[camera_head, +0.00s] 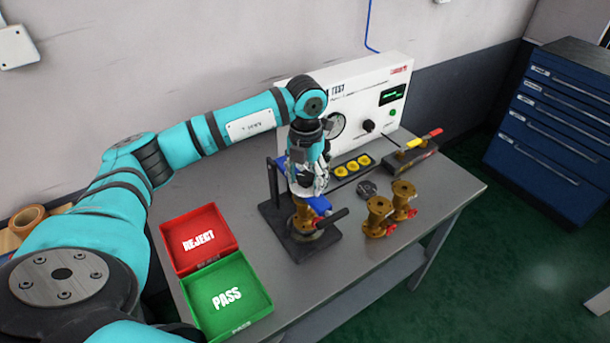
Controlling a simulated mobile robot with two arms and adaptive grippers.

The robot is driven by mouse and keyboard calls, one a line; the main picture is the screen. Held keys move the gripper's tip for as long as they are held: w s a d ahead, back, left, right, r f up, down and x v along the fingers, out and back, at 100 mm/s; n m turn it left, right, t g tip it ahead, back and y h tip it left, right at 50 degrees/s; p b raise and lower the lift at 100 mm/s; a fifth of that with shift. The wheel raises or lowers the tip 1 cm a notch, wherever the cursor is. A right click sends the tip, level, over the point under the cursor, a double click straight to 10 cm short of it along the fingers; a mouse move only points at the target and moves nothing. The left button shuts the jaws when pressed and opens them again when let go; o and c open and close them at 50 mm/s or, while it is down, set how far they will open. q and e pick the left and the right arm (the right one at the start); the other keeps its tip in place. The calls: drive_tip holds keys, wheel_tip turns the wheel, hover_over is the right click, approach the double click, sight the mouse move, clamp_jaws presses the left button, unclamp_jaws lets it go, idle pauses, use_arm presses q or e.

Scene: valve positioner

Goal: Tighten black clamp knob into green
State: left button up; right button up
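My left gripper (304,192) points down over the black fixture (317,252) in the middle of the workbench. A brass valve body (303,220) stands in the fixture right below the fingers. Blue parts of the fixture show beside and behind the gripper. A black handle (332,217) sticks out to the right of the valve body; I cannot tell whether it is the clamp knob. The gripper covers the top of the fixture, so its finger opening and any contact are unclear. No green mark shows on the fixture at this size. My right gripper is out of view.
The white test box (398,75) with a gauge (335,125) and black dial knob (368,126) stands behind. Brass valves (379,217) stand to the right. A red REJECT tray (170,227) and green PASS tray (190,285) lie left. Bench is clear at front right.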

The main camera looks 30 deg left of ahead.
use_arm(q)
drive_tip(key=n, duration=0.2)
drive_tip(key=shift+r+n+p, duration=0.1)
drive_tip(key=shift+n+p, duration=0.2)
drive_tip(key=shift+p, duration=0.05)
drive_tip(key=n+p, duration=0.1)
drive_tip(key=n, duration=0.3)
drive_tip(key=shift+n, duration=0.4)
drive_tip(key=n+p, duration=0.1)
drive_tip(key=n, duration=0.3)
drive_tip(key=shift+n+p, duration=0.35)
drive_tip(key=shift+n, duration=0.85)
drive_tip(key=shift+c, duration=0.4)
clamp_jaws()
